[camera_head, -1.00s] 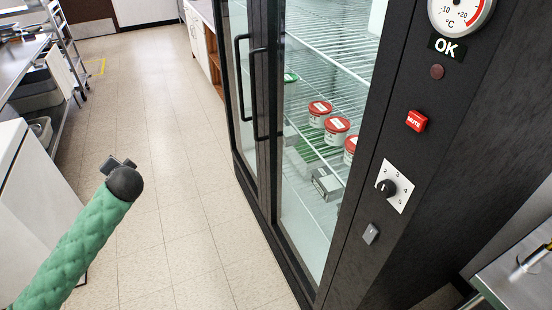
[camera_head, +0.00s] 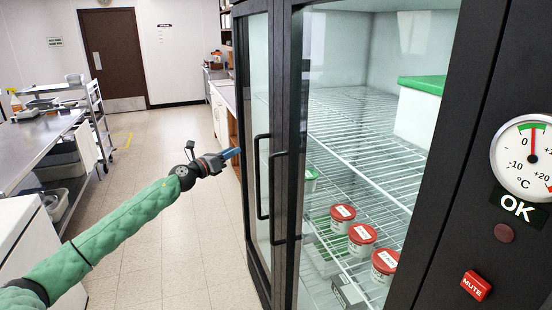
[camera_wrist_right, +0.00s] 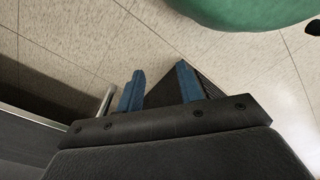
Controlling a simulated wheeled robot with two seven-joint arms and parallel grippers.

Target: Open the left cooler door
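The black-framed cooler stands at the centre right of the head view. Its left cooler door (camera_head: 256,80) is a narrow glass panel seen at a steep angle and looks shut. Two dark bar handles stand side by side near the middle post; the left door's handle (camera_head: 258,180) is the farther one. My left gripper (camera_head: 232,154) points right, its blue fingertips a little left of the left door's edge and handle, apparently not touching. Its finger gap is not readable from this side. My right gripper (camera_wrist_right: 159,68) is open and empty over the floor in the right wrist view.
Behind the right glass door, red-lidded tubs (camera_head: 361,236) and a green-lidded box (camera_head: 420,105) sit on wire shelves. A gauge (camera_head: 525,160) and mute button (camera_head: 476,285) are at right. A steel table (camera_head: 40,140) is at left. The aisle floor (camera_head: 175,230) is clear.

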